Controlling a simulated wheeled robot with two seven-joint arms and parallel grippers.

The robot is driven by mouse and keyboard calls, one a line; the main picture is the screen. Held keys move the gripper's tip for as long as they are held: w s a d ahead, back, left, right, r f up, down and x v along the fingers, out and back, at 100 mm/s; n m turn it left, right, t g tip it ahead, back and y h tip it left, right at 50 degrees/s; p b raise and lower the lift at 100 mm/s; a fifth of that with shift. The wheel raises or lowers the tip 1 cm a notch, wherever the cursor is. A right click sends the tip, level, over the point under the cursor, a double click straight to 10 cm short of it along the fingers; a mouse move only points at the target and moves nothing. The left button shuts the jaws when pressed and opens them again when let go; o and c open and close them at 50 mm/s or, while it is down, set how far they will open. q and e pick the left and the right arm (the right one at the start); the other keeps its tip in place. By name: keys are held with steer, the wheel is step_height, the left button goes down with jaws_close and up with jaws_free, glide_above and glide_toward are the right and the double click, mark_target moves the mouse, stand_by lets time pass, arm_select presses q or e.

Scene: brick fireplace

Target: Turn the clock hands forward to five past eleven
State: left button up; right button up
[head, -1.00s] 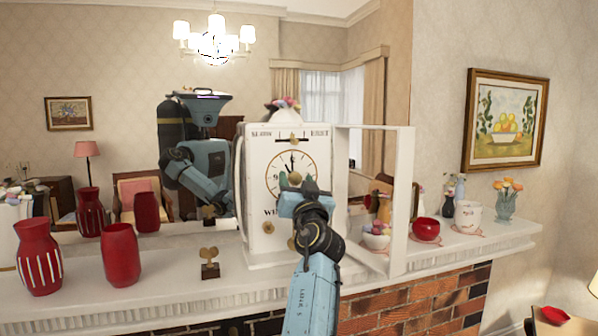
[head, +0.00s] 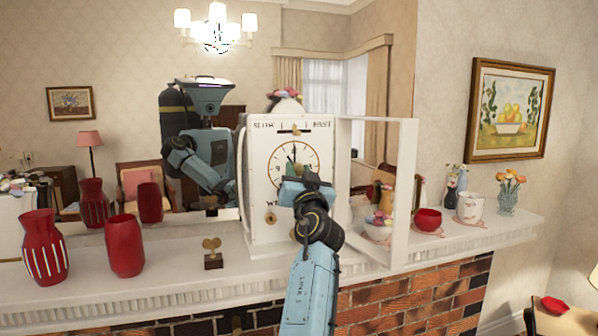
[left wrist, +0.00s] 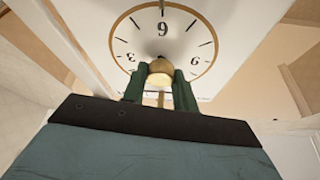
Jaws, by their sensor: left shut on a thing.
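The white clock (head: 263,215) stands on the mantel, its glazed door (head: 403,195) swung open to the right. Its round dial has a gold ring, and a dark hand (head: 294,152) points up close to twelve. The other hand is not clear behind my gripper. My left gripper (head: 297,170) is at the dial's middle. In the left wrist view, where the dial (left wrist: 125,28) appears with its six at the top, the green fingers (left wrist: 160,82) are shut on the brass knob (left wrist: 158,68) at the dial's centre. My right gripper is not in view.
A brass winding key (head: 212,252) stands on the mantel (head: 170,284) left of the clock. Red vases (head: 125,245) stand farther left. A red bowl (head: 427,220), a white pot (head: 470,208) and a flower vase (head: 508,195) are to the right. A mirror behind reflects my body.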

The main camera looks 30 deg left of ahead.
arm_select(q)
steer(key=m+h+p, duration=0.1)
steer(key=m+p, duration=0.3)
steer(key=shift+r+t+h, duration=0.2)
steer(key=shift+t+h, duration=0.2)
steer(key=shift+s+m+h+p, duration=0.1)
steer(key=shift+m+h+p, duration=0.2)
steer(key=shift+m+p, duration=0.5)
steer(key=shift+f+m+t+h, duration=0.15)
steer(key=shift+m+t+h, duration=0.25)
steer(key=shift+m, duration=0.7)
steer(key=o, duration=1)
steer(key=shift+c, duration=0.2)
steer(key=b+v, duration=0.4)
steer(key=v, duration=0.9)
steer(key=shift+s, duration=0.25)
